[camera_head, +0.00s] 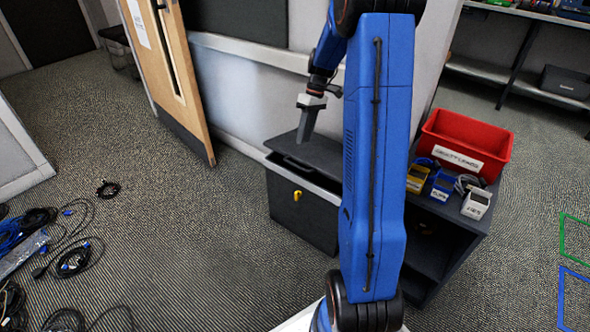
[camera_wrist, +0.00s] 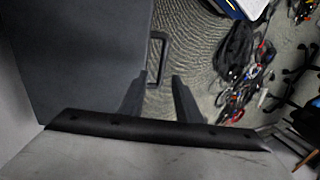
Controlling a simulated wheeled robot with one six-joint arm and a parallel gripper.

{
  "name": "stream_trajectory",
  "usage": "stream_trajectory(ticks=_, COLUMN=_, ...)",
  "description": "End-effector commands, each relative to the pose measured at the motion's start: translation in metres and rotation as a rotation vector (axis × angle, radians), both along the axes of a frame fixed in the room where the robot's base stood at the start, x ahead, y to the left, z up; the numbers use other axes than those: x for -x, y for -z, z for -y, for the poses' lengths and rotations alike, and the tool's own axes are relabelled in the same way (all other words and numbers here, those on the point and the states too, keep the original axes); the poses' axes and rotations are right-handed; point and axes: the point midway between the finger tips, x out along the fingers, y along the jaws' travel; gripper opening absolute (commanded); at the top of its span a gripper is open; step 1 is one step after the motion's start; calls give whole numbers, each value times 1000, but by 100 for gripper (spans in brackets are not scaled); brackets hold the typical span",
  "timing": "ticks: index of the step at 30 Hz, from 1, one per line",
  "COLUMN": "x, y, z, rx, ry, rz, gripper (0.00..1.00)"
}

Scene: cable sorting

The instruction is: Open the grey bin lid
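The grey bin (camera_head: 303,216) stands in the middle of the head view, with its flat dark lid (camera_head: 322,153) lying down on top. A dark loop handle (camera_wrist: 165,43) sticks out from the lid's edge in the wrist view, where the lid (camera_wrist: 75,60) fills the upper left. My gripper (camera_head: 304,138) points down over the lid's front part in the head view. In the wrist view my gripper (camera_wrist: 160,79) has its two fingers apart, with the near end of the handle appearing between or just beyond the tips. I cannot tell whether they touch it.
A yellow tag (camera_head: 297,195) hangs on the bin's front. A red crate (camera_head: 465,135) and small yellow, blue and white devices sit on the dark unit to the right. A wooden door (camera_head: 178,75) stands at left. Coiled cables (camera_head: 73,258) lie on the floor at far left.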

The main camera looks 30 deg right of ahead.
Motion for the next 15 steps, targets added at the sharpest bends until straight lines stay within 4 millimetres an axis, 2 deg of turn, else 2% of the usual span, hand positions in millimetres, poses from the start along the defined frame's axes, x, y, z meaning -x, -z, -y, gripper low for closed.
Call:
stream_trajectory(ticks=3, x=5, y=15, z=-13, rx=55, ry=-3, rz=20, gripper=31)
stream_trajectory(ticks=15, x=16, y=71, z=-42, rx=240, ry=-5, rz=87, gripper=31)
